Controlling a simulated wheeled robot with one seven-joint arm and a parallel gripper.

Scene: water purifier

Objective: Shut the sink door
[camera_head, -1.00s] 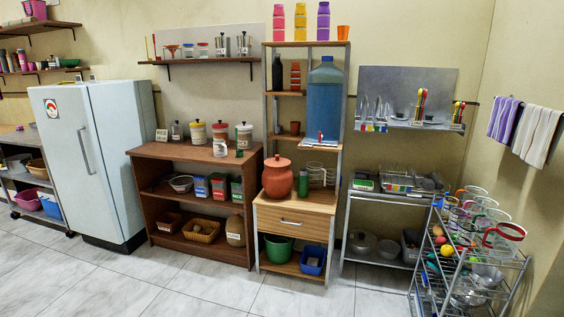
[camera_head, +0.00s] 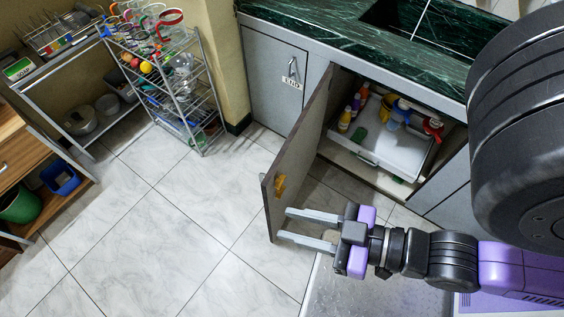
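The sink door (camera_head: 300,150) is a grey-brown panel standing wide open, swung out from the left side of the sink cabinet opening. A yellow-orange patch (camera_head: 280,187) is on the face turned to my gripper. My gripper (camera_head: 283,223) is open, with its two pale fingers apart and pointing left at the door's lower outer part. The fingertips overlap the door in the picture; whether they touch it I cannot tell. Nothing shows between the fingers. The open sink cabinet holds a white tray (camera_head: 375,155) with several bottles.
A green marble counter (camera_head: 340,35) with a sink basin is above the cabinet. A closed grey door (camera_head: 270,85) is left of the opening. A wire rack (camera_head: 185,95) stands at the upper left. The tiled floor (camera_head: 170,230) left of the door is clear.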

